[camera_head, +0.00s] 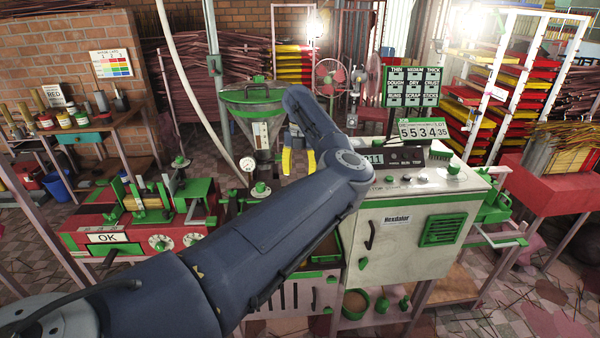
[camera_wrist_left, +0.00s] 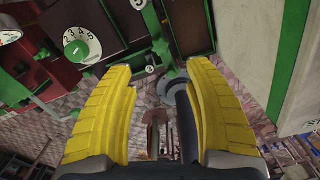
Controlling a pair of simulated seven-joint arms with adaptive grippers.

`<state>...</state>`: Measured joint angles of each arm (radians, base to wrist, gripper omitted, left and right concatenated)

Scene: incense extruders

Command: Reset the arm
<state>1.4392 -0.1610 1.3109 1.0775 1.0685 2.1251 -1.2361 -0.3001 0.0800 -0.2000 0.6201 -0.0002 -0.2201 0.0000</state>
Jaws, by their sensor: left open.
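My left arm crosses the head view from the lower left toward the middle. My left gripper (camera_head: 298,160) shows its yellow fingers just beyond the arm, between the hopper and the white machine. In the left wrist view its two yellow fingers (camera_wrist_left: 158,95) are spread apart, with nothing held between them. Beyond the fingertips in that view are green bars and a white numbered dial (camera_wrist_left: 82,47). My right gripper is not in view.
A white and green machine (camera_head: 405,245) stands right of my arm. A green-lidded hopper (camera_head: 250,95) is behind it. A red bench with an OK sign (camera_head: 107,238) is at left. Racks of colored trays (camera_head: 500,90) stand at back right.

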